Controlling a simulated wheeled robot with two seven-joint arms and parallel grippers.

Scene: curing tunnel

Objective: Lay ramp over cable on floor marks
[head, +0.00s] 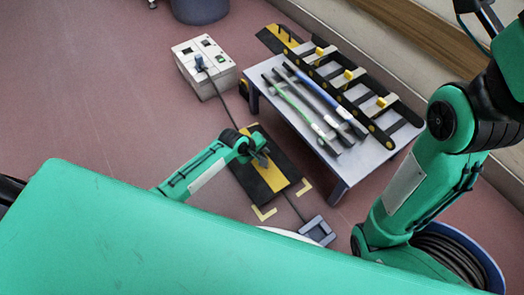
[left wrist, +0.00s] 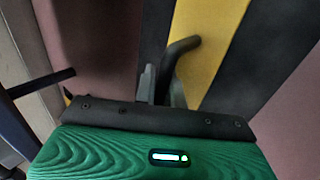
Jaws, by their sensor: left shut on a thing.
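The ramp (head: 284,160) is a black plate with a yellow stripe; the stripe (left wrist: 211,25) also shows in the left wrist view. My left gripper (head: 262,158) is shut on the ramp's dark bent handle (left wrist: 185,46), with the fingers (left wrist: 160,88) on either side of it. The ramp lies over the line of the dark cable (head: 293,207), which shows at both ends of it. Yellow corner floor marks (head: 263,214) show close to the ramp's corners. I cannot tell whether the ramp touches the floor. My right gripper is not in view.
A white box (head: 205,66) with a plug stands at the cable's far end, and a grey frame (head: 317,231) at the near end. A grey table (head: 343,176) with several rods and a black rack stands close on the right. Open floor (head: 90,100) lies left.

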